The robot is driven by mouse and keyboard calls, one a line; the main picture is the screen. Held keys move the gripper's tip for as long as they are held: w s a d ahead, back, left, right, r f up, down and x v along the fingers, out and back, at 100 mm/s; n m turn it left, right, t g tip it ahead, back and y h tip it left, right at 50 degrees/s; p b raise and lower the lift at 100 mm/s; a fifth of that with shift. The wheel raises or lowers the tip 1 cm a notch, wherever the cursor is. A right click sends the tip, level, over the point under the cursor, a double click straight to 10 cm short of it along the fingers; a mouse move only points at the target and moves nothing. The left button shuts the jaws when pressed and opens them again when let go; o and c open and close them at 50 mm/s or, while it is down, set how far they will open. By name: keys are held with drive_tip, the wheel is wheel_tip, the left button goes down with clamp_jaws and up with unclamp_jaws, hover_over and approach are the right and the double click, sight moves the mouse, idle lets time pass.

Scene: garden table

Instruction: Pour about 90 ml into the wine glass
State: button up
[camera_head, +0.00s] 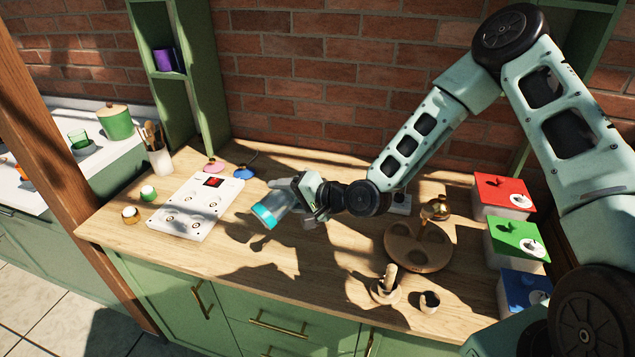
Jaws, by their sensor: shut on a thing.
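I cannot tell whether the blue is liquid or part of the vessel, or whether anything flows out. I cannot make out a wine glass for certain. Shadows of the arm and vessel fall on the worktop below.
A white panel with dials (197,205) lies left. A mortar with pestle (386,290) and small cup (429,302) stand in front. Red, green and blue-lidded boxes (503,196) line the right. The front middle is clear.

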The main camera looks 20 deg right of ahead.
drive_tip(key=shift+w+d+r+m, duration=0.1)
drive_tip(key=shift+d+r+m, duration=0.1)
drive_tip(key=shift+r+m, duration=0.1)
drive_tip(key=shift+w+d+r+m+y, duration=0.1)
drive_tip(key=shift+d+r+m+y, duration=0.1)
drive_tip(key=shift+r+m+y, duration=0.15)
drive_tip(key=shift+r+m+y, duration=0.25)
drive_tip(key=shift+r+y, duration=0.1)
idle(0.3)
drive_tip(key=shift+a, duration=0.15)
drive_tip(key=shift+a+r, duration=0.1)
drive_tip(key=shift+a, duration=0.25)
drive_tip(key=shift+a, duration=0.1)
drive_tip(key=shift+r+m+y, duration=0.3)
drive_tip(key=shift+r+m, duration=0.1)
drive_tip(key=shift+m, duration=0.2)
idle(1.6)
